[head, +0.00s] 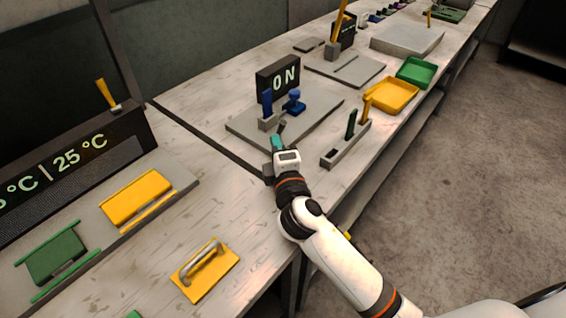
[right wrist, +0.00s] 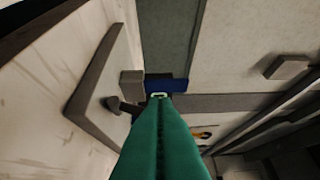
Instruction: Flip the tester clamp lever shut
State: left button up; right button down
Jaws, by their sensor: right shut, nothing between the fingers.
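A tester plate (head: 322,121) lies on the bench, with a dark display reading "ON" (head: 278,79) at its back. An upright blue lever (head: 267,103) stands on a grey block (head: 268,123) in front of the display. A blue knobbed piece (head: 294,102) sits to its right. My right gripper (head: 277,140) has teal fingers, shut and empty, at the plate's front edge near the block. In the right wrist view, the shut fingers (right wrist: 160,110) point toward the blue lever (right wrist: 168,84) and grey block (right wrist: 132,83); contact is unclear. My left gripper is out of view.
A grey rack (head: 344,147) with green and yellow upright pieces stands right of my gripper. Yellow (head: 391,96) and green (head: 416,72) trays lie beyond it. Another station with a yellow lever (head: 340,25) stands behind. A yellow handled plate (head: 205,271) lies in front.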

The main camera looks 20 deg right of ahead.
jog(key=s, duration=0.7)
jog(key=shift+s+a+b, duration=0.2)
jog(key=shift+s+b, duration=0.05)
jog(key=shift+b, duration=0.2)
jog(key=shift+f, duration=0.1)
